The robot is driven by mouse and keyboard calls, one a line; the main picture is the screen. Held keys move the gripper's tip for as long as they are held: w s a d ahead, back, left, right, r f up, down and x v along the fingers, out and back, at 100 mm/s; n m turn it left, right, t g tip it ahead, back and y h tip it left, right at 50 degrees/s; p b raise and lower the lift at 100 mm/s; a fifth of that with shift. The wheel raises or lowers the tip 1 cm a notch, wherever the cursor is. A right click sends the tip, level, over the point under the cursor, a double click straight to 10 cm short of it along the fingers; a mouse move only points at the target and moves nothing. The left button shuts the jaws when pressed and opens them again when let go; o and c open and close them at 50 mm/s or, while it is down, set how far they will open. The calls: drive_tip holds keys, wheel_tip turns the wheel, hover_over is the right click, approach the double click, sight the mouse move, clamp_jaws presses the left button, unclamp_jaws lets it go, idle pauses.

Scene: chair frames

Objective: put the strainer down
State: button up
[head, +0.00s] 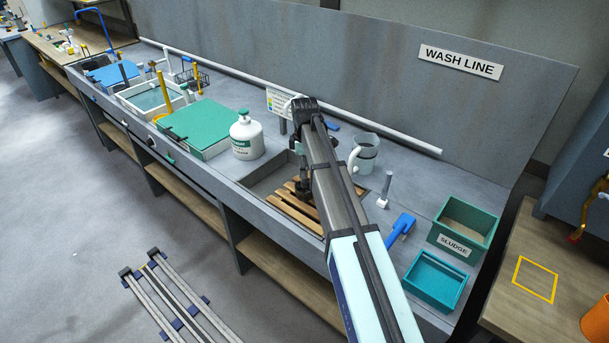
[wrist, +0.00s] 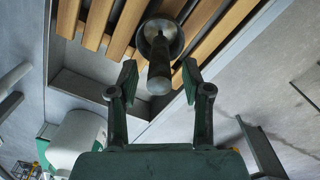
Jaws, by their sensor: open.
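The strainer (wrist: 160,38) shows in the wrist view as a round dark metal cup with a thick grey handle. It appears to rest on the wooden slats (wrist: 225,30), with the handle end towards my gripper. My gripper (wrist: 159,76) is open, with one finger on each side of the handle end and a visible gap on both sides. In the head view my gripper (head: 304,188) points down over the slatted basin, largely behind my arm. I cannot make out the strainer there.
A white jug with a green cap (head: 246,138) stands left of the basin, a clear pitcher (head: 366,155) behind right. A blue-handled tool (head: 401,229), a green sludge box (head: 463,226) and a teal tray (head: 435,282) lie to the right.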

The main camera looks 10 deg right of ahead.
wheel_tip(320, 180, up, 9)
drive_tip(key=shift+b, duration=0.95)
